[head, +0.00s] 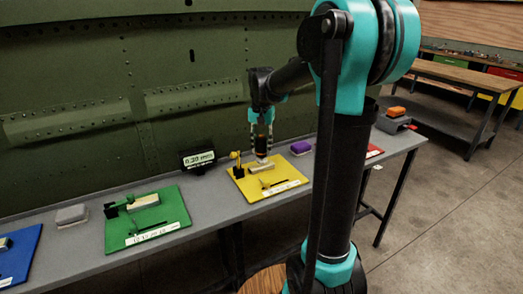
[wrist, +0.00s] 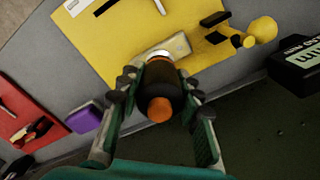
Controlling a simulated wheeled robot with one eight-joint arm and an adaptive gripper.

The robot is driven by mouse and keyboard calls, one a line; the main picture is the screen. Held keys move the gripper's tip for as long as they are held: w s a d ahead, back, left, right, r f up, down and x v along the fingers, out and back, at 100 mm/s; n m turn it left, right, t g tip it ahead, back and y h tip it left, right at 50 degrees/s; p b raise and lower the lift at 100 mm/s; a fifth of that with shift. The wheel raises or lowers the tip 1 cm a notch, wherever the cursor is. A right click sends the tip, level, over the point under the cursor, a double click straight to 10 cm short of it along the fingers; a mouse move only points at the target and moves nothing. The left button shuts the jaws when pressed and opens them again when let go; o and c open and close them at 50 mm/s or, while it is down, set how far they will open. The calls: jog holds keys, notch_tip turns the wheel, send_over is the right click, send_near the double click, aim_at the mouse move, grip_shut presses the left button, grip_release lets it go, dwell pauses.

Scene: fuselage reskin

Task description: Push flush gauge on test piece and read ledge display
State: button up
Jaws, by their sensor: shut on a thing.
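My gripper (head: 262,143) is shut on the flush gauge, a dark cylinder with an orange end (wrist: 160,108). In the wrist view my gripper (wrist: 162,88) has a finger on each side of it. The gauge stands over the pale metal test piece (wrist: 178,45) on the yellow board (head: 284,184). In the head view its lower end meets the test piece (head: 260,167) or is just above it; contact cannot be told. The black ledge display (head: 198,160) stands behind the yellow board, its lit digits too small to read surely. Its edge also shows in the wrist view (wrist: 298,66).
A yellow fixture (head: 237,165) stands beside the test piece. Green (head: 150,232) and blue (head: 14,262) boards lie to the left, with a grey block (head: 72,215) between. A purple block (head: 301,147) and red board (head: 373,152) lie right. The green fuselage wall rises behind.

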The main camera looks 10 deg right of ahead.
aim_at(262, 135)
jog(key=shift+r, duration=2.7)
jog(key=shift+s, duration=0.1)
